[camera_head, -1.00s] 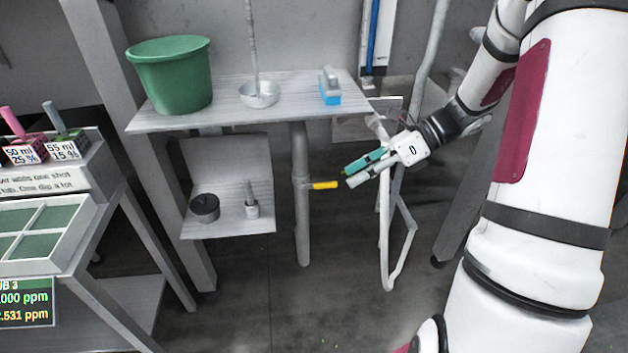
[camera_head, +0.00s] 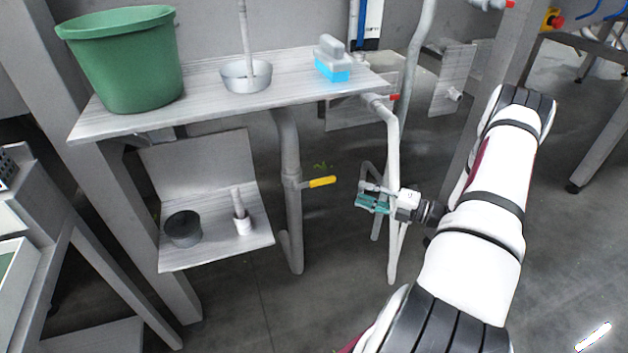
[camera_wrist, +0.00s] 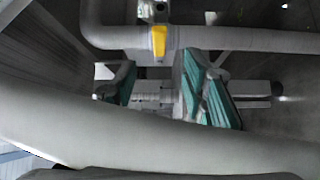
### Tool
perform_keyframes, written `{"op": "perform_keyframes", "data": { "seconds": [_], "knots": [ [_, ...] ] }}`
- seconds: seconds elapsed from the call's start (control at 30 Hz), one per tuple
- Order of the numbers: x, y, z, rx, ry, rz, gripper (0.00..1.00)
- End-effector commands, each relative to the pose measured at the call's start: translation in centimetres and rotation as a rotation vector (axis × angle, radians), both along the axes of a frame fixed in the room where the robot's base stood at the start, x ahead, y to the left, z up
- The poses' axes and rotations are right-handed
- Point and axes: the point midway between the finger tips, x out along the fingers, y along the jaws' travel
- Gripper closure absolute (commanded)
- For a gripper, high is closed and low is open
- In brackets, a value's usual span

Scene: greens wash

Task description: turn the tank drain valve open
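A valve with a yellow lever handle (camera_head: 321,182) sits on a grey vertical pipe (camera_head: 291,215) below the shelf. The lever sticks out to the right, roughly level and across the pipe. In the wrist view the yellow lever (camera_wrist: 158,42) shows beyond the fingertips, near the top centre. My gripper (camera_head: 371,198) is to the right of the lever and slightly lower in the head view, apart from it. Its teal-padded fingers (camera_wrist: 160,88) are spread and nothing is held between them. Another valve with a red handle (camera_head: 394,97) is on the white pipe higher up.
The white pipe (camera_head: 392,150) stands close beside my gripper; a pale pipe (camera_wrist: 150,128) crosses the wrist view's foreground. Above is a shelf (camera_head: 215,92) with a green bucket (camera_head: 130,65) and a brush (camera_head: 332,62). A lower shelf (camera_head: 225,245) is at left.

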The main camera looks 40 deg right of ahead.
Motion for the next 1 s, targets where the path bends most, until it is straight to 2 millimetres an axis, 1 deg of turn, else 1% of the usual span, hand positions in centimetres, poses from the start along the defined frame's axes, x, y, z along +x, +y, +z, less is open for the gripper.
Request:
{"op": "perform_keyframes", "data": {
  "seconds": [0.17,0.4,0.6,0.8,1.0],
  "knots": [
    [2.6,1.6,0.0,-0.003,-0.001,0.006,0.62],
    [6.7,3.9,0.0,-0.003,-0.001,0.008,0.62],
    [9.6,5.5,0.1,-0.004,-0.001,0.007,0.62],
    [11.1,6.3,0.1,-0.004,0.0,0.006,0.62],
    [11.5,6.5,0.1,-0.004,0.0,0.006,0.62]
  ]
}}
